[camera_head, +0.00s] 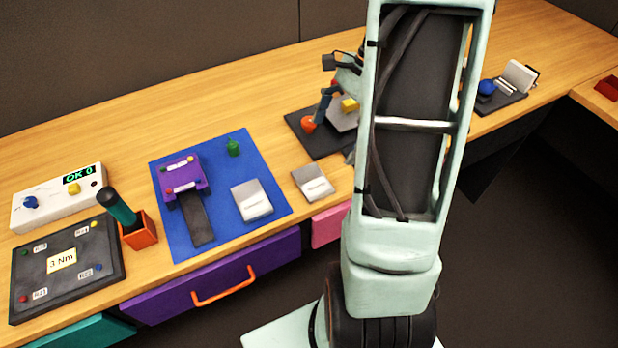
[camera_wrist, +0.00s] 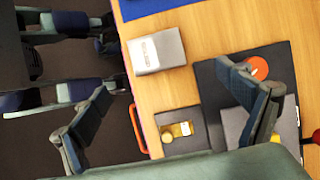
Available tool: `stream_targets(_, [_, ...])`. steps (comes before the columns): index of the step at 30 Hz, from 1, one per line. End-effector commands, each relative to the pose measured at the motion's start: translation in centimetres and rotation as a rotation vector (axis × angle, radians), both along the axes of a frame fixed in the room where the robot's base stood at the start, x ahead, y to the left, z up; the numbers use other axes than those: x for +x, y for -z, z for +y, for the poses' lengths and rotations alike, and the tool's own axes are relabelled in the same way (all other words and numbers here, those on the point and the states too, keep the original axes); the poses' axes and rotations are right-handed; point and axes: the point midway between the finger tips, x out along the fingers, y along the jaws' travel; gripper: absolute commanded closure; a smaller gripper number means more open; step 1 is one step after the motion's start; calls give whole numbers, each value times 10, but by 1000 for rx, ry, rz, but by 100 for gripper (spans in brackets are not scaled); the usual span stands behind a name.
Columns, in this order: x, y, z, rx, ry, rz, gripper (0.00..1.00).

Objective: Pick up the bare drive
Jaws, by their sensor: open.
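In the wrist view, a small dark grey rectangular unit with a gold label (camera_wrist: 181,130), which looks like the bare drive, lies flat near the table's front edge. My arm appears to hide it in the head view. My gripper (camera_wrist: 165,82) is open and empty, with its fingers spread on either side of this unit in the picture. I cannot tell the exact height. In the head view, my gripper (camera_head: 331,90) is partly hidden by my arm, above the dark mat. A light grey labelled case (camera_head: 312,182) lies on bare wood; it also shows in the wrist view (camera_wrist: 157,51).
A dark mat (camera_head: 313,146) carries an orange knob (camera_head: 308,124) and a grey plate. A blue mat (camera_head: 215,142) holds a purple fixture (camera_head: 182,172), a green piece and another grey case (camera_head: 251,200). An orange drawer handle (camera_wrist: 137,128) juts from the front edge.

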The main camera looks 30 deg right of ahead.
Motion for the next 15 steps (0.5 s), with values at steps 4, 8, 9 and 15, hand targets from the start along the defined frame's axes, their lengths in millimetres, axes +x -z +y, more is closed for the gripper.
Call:
stream_targets(4, [-2, 20, 9, 7, 6, 7, 7])
stream_targets(8, [-3, 39, 16, 6, 4, 6, 7])
stream_targets(9, [-2, 43, 18, 5, 4, 5, 7])
stream_targets(15, [-3, 56, 24, 4, 3, 5, 7])
